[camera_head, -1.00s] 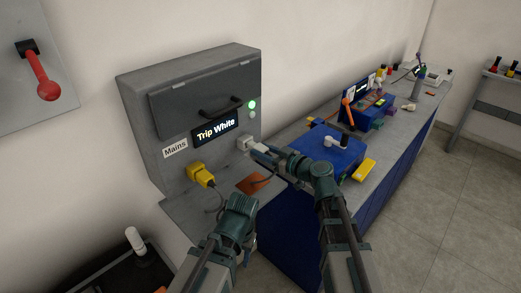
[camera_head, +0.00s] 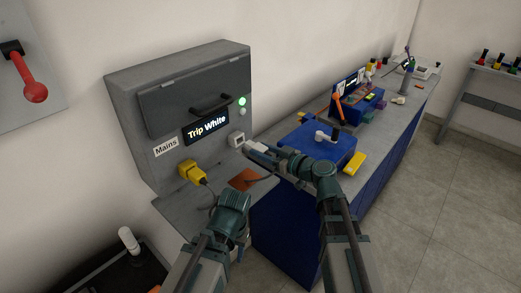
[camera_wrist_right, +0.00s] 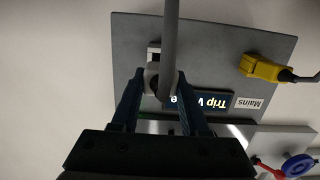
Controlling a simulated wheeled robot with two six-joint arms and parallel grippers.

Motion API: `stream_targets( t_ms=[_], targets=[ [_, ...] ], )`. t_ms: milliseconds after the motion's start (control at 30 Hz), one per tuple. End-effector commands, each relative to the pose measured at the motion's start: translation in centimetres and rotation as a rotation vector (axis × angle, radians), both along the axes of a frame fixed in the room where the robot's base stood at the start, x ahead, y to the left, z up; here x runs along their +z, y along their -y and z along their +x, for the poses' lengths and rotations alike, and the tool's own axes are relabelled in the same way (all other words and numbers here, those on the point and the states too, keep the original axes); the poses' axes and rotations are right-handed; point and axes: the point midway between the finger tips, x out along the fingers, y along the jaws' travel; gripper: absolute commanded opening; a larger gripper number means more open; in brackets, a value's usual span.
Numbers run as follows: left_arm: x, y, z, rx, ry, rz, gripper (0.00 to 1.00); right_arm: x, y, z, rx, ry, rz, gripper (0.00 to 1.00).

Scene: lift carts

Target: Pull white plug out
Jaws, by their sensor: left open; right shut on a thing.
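The grey mains box (camera_head: 165,120) has a display reading "Trip White". The white socket (camera_head: 236,139) is on its front, right of the display. My right gripper (camera_head: 264,150) is shut on the white plug (camera_head: 254,147), just in front of the socket. In the head view a small gap shows between plug and socket. In the right wrist view the plug (camera_wrist_right: 152,76) sits between the fingers, its grey cable crossing in front. The yellow plug (camera_head: 190,171) is in the box at lower left. My left gripper (camera_head: 234,200) is below it, empty; its fingertips are hard to make out.
An orange-brown pad (camera_head: 243,179) lies on the grey ledge below the socket. A blue box (camera_head: 318,146) with a white handle and a yellow block (camera_head: 353,163) stand on the bench to the right. A red lever (camera_head: 34,90) is on the wall panel at left.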

Motion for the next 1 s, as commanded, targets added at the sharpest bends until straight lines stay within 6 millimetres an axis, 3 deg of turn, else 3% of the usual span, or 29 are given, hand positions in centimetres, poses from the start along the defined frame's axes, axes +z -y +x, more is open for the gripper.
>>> stream_targets(
  t_ms=[367, 1000],
  targets=[
    [0.4, 0.0, 0.0, 0.000, 0.000, 0.000, 0.50, 0.5, 0.0, 0.0, 0.000, 0.000, 0.000, 0.00],
    [4.1, 0.0, 0.0, 0.000, 0.000, 0.000, 0.50, 4.1, 0.0, 0.0, 0.000, 0.000, 0.000, 0.00]
  ],
)
